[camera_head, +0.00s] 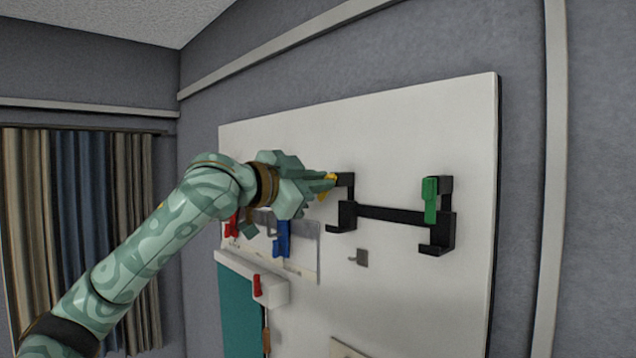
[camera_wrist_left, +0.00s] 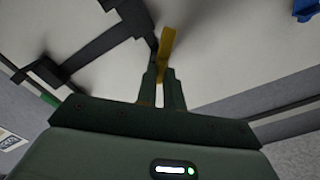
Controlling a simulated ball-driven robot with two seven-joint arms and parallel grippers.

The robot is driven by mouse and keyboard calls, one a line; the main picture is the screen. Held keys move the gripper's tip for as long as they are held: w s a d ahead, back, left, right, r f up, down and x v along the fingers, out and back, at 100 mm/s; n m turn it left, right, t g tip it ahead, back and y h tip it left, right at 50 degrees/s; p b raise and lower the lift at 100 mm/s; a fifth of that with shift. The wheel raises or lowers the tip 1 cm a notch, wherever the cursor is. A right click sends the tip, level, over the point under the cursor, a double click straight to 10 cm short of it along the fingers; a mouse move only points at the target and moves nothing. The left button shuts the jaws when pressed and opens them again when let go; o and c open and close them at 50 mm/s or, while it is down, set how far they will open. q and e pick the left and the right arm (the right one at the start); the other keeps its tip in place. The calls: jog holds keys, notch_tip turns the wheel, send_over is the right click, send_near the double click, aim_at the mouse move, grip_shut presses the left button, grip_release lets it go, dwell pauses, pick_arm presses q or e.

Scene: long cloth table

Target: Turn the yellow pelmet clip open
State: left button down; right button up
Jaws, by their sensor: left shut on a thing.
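The yellow pelmet clip (camera_head: 327,186) sits at the left end of a black bracket (camera_head: 388,214) on the white board. It also shows in the left wrist view (camera_wrist_left: 167,44), between and beyond the fingertips. My left gripper (camera_head: 329,182) is shut on the yellow clip; in the left wrist view its two fingers (camera_wrist_left: 161,80) are on either side of it. The fingers hide part of the clip in the head view. My right gripper is in neither view.
A green clip (camera_head: 430,199) hangs at the bracket's right end. Below my left wrist are a blue clip (camera_head: 283,239) and a red clip (camera_head: 231,226). Another red clip (camera_head: 257,285) is on a white box. A small grey hook (camera_head: 360,258) is under the bracket. Curtains hang at the left.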

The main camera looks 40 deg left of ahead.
pick_arm(q)
jog(key=shift+m, duration=4.9)
jog(key=c, duration=1.5)
grip_release()
jog(key=shift+s, duration=0.1)
jog(key=s+b, duration=0.2)
jog(key=s, duration=0.3)
jog(key=s+a+b, duration=0.1)
jog(key=s+b, duration=0.2)
jog(key=s, duration=0.3)
jog(key=s+b, duration=0.2)
jog(key=s, duration=0.3)
jog(key=shift+s+a+r+b, duration=0.1)
jog(key=shift+s+a+b, duration=0.1)
jog(key=shift+b, duration=0.2)
